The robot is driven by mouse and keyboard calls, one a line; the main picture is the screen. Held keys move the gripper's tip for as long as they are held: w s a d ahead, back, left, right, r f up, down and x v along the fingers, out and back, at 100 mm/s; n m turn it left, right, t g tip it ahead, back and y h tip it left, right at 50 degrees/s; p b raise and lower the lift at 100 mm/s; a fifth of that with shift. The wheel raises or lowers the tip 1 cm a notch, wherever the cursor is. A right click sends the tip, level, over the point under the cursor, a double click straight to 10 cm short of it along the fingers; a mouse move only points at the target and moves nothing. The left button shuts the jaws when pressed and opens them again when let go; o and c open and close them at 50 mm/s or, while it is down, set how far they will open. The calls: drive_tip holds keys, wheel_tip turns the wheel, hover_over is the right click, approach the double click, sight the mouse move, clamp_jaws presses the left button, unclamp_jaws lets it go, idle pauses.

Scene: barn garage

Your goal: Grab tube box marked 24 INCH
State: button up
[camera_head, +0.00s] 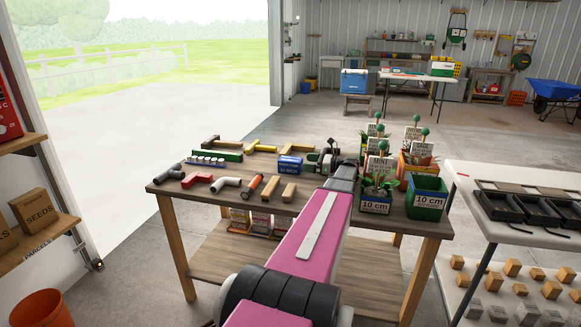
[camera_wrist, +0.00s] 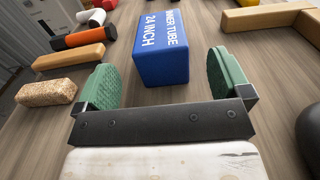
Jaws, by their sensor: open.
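The blue tube box (camera_wrist: 160,62) lies on the wooden workbench, with white lettering "INNER TUBE 24 INCH" on its top in the wrist view. In the head view the blue box (camera_head: 289,165) is near the middle of the bench, just left of my gripper (camera_head: 327,158). In the wrist view my gripper (camera_wrist: 161,72) is open, its two green pads apart. The near end of the box lies ahead of and roughly between the pads, with a gap visible on each side.
In the wrist view a cork-like block (camera_wrist: 46,92) and a wooden bar (camera_wrist: 68,57) lie left of the box.

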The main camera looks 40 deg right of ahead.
sight(295, 159)
drive_tip(key=x, duration=0.6)
drive_tip(key=shift+w+a, duration=0.15)
drive_tip(key=shift+c, duration=0.4)
drive_tip(key=c, duration=1)
